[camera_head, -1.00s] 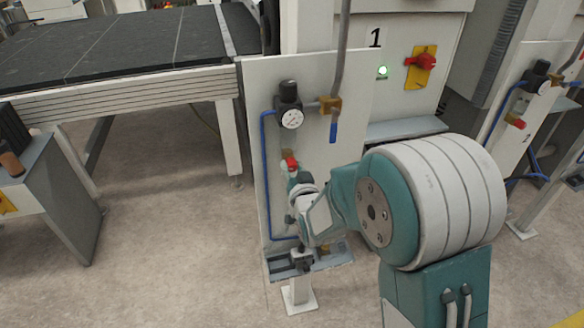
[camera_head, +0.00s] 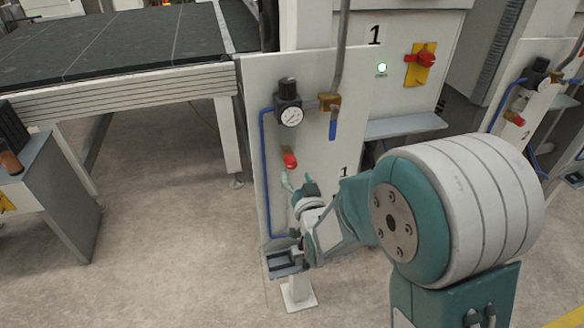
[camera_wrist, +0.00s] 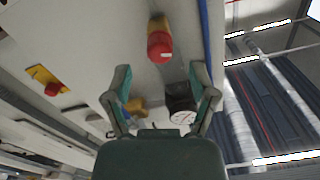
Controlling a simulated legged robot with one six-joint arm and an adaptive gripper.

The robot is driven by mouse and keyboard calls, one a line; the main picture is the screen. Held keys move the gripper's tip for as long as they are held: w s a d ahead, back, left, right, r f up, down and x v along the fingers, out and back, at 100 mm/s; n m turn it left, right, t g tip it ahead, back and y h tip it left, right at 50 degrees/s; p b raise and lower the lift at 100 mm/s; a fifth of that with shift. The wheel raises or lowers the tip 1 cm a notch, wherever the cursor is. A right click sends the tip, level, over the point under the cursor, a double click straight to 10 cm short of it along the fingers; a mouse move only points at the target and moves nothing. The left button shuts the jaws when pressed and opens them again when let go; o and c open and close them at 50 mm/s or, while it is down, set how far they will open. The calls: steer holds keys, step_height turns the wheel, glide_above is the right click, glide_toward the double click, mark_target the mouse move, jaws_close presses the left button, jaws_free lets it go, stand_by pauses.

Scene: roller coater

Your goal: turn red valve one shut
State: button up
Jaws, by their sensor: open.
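The red valve (camera_head: 289,160) is a small red handle on a brass fitting on the white panel (camera_head: 345,110) marked 1. It also shows in the wrist view (camera_wrist: 160,46), beyond and between the fingertips. My gripper (camera_head: 297,181) is just below and to the right of the valve in the head view. Its two teal fingers are spread with nothing between them, and it also shows in the wrist view (camera_wrist: 162,84). A gap shows between the fingers and the valve. Whether the valve is open or shut cannot be told.
Above the valve are a pressure gauge (camera_head: 290,115) and a blue lever (camera_head: 333,130) on a pipe. A blue hose (camera_head: 263,170) runs down the panel's left. A red knob on a yellow plate (camera_head: 421,64) is upper right. The conveyor (camera_head: 110,45) stands left.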

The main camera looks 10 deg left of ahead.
mark_target(292, 167)
steer(key=v, duration=0.2)
steer(key=shift+s, duration=0.25)
steer(key=w+a+n, duration=0.1)
steer(key=w, duration=0.1)
steer(key=w+n, duration=0.2)
steer(key=w+a+n, duration=0.1)
steer(key=w+n, duration=0.1)
steer(key=w, duration=0.1)
steer(key=shift+a, duration=0.3)
stand_by(0.5)
steer(key=shift+s, duration=0.1)
jaws_close()
